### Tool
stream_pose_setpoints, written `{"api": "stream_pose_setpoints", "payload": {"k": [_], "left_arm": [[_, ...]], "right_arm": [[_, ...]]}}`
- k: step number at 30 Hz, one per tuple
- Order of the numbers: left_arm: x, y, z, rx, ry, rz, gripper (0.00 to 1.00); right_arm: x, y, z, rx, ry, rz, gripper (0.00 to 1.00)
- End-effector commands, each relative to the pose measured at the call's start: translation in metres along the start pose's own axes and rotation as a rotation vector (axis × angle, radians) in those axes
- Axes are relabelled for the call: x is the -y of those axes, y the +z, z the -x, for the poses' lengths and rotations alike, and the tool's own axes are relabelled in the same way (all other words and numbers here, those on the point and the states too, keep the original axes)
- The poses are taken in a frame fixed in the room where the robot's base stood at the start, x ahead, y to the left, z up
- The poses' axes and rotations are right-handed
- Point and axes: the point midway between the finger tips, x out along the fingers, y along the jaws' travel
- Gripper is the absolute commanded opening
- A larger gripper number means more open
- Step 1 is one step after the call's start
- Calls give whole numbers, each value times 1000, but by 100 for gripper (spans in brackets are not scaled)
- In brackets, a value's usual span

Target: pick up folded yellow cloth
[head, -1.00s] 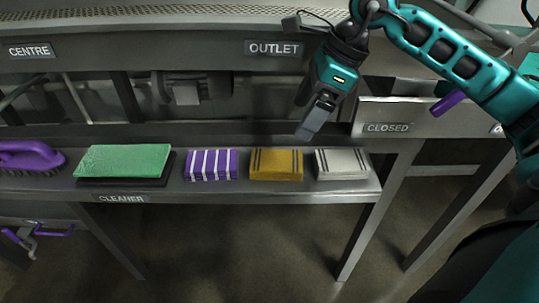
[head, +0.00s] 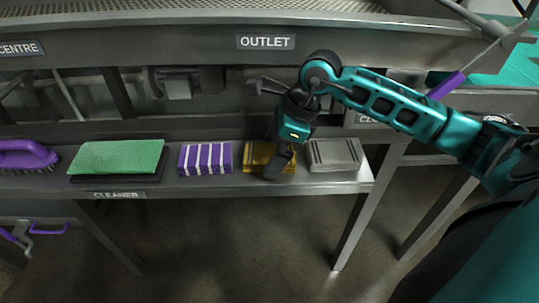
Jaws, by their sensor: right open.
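The folded yellow cloth (head: 256,157) lies on a narrow grey shelf (head: 240,184), with dark stripes on its top. It sits between a purple-and-white striped folded cloth (head: 205,158) and a grey-white striped folded cloth (head: 335,154). My right gripper (head: 275,165) is open, pointing down at the yellow cloth and covering its right part. From this angle I cannot tell whether the fingers touch the cloth. My left gripper is not in view.
On the shelf's left are a green pad (head: 117,157) on a dark base and a purple brush (head: 26,155). Above runs a metal beam with an OUTLET sign (head: 265,41). A purple-gripped lever (head: 446,87) is at right, behind my right arm. Below the shelf is open floor.

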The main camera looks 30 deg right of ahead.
Motion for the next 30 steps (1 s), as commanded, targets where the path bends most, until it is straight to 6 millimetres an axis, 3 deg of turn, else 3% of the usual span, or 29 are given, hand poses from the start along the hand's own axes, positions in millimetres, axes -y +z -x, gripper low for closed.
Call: {"api": "stream_pose_setpoints", "payload": {"k": [7,25,30], "left_arm": [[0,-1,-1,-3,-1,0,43],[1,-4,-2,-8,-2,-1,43],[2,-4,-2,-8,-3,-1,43]], "right_arm": [[0,0,-2,0,-1,0,98],[0,0,-1,0,-1,0,41],[0,0,-1,0,-1,0,39]]}}
